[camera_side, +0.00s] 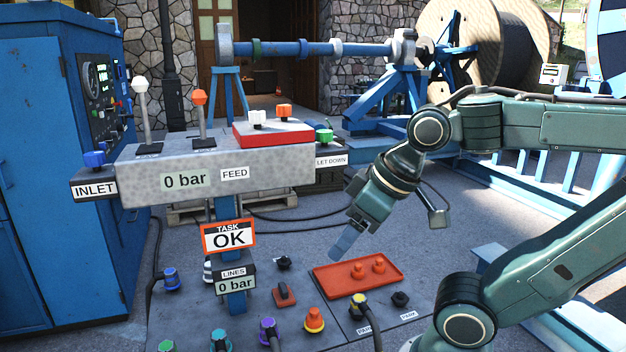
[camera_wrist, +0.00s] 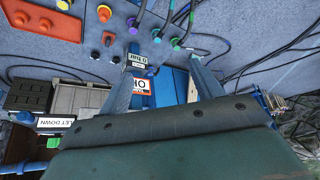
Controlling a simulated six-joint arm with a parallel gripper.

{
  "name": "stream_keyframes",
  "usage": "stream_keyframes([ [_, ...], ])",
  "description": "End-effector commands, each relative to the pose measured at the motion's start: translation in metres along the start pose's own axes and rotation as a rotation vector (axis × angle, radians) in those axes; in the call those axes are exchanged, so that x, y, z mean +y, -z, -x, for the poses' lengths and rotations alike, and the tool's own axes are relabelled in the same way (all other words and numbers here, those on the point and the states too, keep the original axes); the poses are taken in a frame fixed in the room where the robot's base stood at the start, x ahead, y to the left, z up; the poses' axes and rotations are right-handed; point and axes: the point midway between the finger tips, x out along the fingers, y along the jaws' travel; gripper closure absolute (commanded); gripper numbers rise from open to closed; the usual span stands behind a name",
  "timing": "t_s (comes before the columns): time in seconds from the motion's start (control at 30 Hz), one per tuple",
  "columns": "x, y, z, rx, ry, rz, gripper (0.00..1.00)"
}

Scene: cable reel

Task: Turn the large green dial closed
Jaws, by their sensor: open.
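A green-topped dial (camera_side: 324,136) stands at the right end of the grey control box (camera_side: 160,175), above the LET DOWN label (camera_side: 331,161). The box display reads 0 bar. My gripper (camera_side: 342,246) is open and empty, tilted down in front of and below the box, above the lower panel and clear of the dial. In the wrist view my gripper's two fingers (camera_wrist: 165,72) are spread apart, with the sign and blue post beyond them.
A blue-capped INLET knob (camera_side: 94,159) is at the box's left end; white and orange levers rise from its top. A TASK OK sign (camera_side: 228,237) hangs below. The lower panel holds an orange tray (camera_side: 330,281), several coloured connectors and cables. A blue cabinet (camera_side: 40,250) stands left.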

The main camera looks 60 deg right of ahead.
Motion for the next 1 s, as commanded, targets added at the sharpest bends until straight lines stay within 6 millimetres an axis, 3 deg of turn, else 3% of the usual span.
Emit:
stream_keyframes([
  [0.17,0.016,0.029,-0.003,0.057,-0.038,-0.063,0.35],
  [0.37,0.058,0.081,-0.008,0.174,-0.12,-0.175,0.35],
  [0.57,0.121,0.129,-0.01,0.306,-0.226,-0.287,0.35],
  [0.7,0.174,0.153,-0.008,0.396,-0.311,-0.36,0.35],
  [1.0,0.291,0.174,0.005,0.567,-0.501,-0.483,0.35],
])
